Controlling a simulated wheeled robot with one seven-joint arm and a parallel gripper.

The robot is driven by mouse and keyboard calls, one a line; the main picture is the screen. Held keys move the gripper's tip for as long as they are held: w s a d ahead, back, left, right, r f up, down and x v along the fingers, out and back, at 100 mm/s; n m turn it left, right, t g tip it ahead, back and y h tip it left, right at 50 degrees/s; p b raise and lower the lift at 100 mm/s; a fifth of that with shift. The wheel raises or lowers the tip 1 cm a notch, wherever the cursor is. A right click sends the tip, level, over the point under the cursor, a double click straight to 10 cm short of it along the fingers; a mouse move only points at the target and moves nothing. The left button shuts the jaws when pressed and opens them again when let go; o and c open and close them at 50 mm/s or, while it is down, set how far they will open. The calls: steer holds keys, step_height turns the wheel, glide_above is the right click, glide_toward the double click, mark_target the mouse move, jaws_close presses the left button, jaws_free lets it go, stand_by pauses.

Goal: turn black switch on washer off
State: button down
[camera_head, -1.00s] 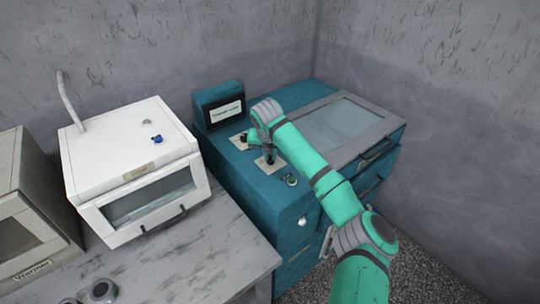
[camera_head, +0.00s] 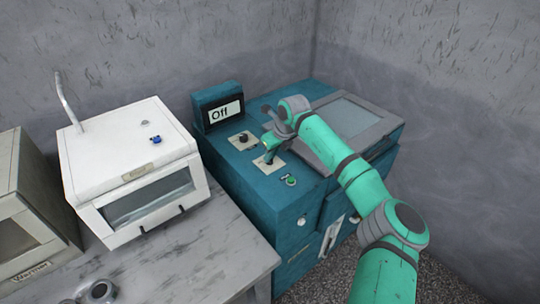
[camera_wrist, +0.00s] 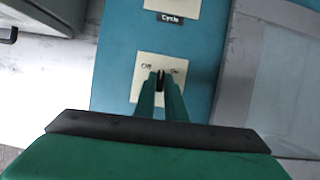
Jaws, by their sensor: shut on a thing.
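The washer (camera_head: 240,185) is the teal machine in the corner. Its display (camera_head: 225,111) reads "Off". A cream plate (camera_wrist: 147,66) marked "Off" and "On" carries the black switch (camera_wrist: 161,79). In the wrist view the switch stands between my fingertips, partly hidden by them. My gripper (camera_wrist: 161,84) is shut on the switch. In the head view my gripper (camera_head: 268,157) reaches down to this plate (camera_head: 272,170), and the switch itself is hard to make out.
A second plate with a black knob (camera_head: 243,137) sits behind; the wrist view shows its "Cycle" label (camera_wrist: 170,18). A green button (camera_head: 291,180) is in front. A grey-framed lid (camera_head: 350,118) lies right. A white oven (camera_head: 130,170) stands left on a grey table (camera_head: 205,250).

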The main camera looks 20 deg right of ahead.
steer(key=n+g+y, duration=0.1)
steer(key=n, duration=0.3)
steer(key=shift+w+d+n, duration=0.1)
steer(key=shift+n, duration=0.2)
steer(key=shift+w+n+g+y, duration=0.1)
steer(key=shift+n+g+y, duration=0.55)
steer(key=shift+n, duration=1.25)
steer(key=c, duration=1.8)
jaws_free()
steer(key=shift+d, duration=0.1)
steer(key=v, duration=1)
steer(key=shift+d+r, duration=0.1)
steer(key=shift+r, duration=0.3)
